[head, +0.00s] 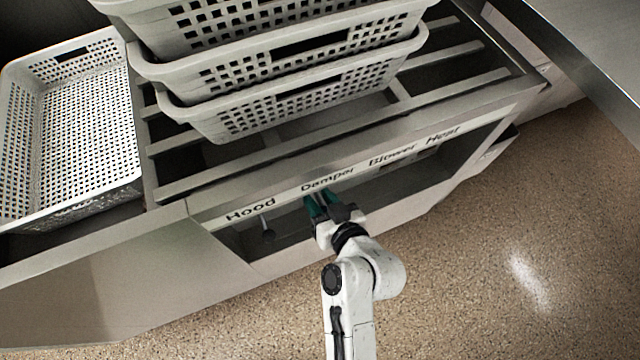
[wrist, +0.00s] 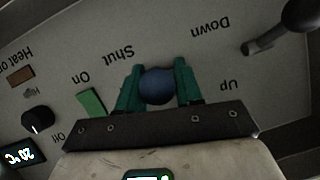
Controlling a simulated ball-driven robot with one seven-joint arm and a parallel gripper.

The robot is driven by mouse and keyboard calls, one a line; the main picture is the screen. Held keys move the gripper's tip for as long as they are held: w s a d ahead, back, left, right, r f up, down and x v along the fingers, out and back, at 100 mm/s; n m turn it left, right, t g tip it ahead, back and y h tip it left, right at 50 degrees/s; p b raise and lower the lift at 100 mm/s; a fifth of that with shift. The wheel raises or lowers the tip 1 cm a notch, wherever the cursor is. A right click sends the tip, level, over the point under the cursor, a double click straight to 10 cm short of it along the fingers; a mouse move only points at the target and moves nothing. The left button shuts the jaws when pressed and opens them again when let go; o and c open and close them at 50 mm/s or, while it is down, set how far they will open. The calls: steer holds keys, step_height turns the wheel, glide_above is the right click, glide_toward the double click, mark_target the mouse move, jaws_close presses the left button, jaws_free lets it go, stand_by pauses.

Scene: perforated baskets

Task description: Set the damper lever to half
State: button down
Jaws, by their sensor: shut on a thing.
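The damper lever shows as a round blue knob (wrist: 157,86) in the wrist view, between the two green fingers of my gripper (wrist: 158,74). My gripper is shut on the knob. The word "Shut" is on the panel a little above and left of the knob; other damper markings and the lever's shaft are hidden. In the head view my gripper (head: 320,206) reaches into the recess below the "Damper" label, and its fingers hide the knob.
The hood lever (head: 266,228), with a dark knob (wrist: 302,14), stands beside it near "Down" and "Up". A green switch (wrist: 91,103), a black dial (wrist: 38,119) and a display (wrist: 22,155) lie opposite. Perforated baskets (head: 300,95) are stacked above.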

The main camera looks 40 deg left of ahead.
steer(key=shift+r+h+p, duration=0.2)
steer(key=shift+h+p, duration=0.3)
steer(key=shift+p, duration=0.8)
steer(key=c, duration=0.9)
jaws_free()
steer(key=shift+o, duration=0.2)
steer(key=p+v, duration=0.1)
steer(key=v, duration=1)
steer(key=shift+w+a, duration=0.1)
steer(key=shift+w, duration=0.05)
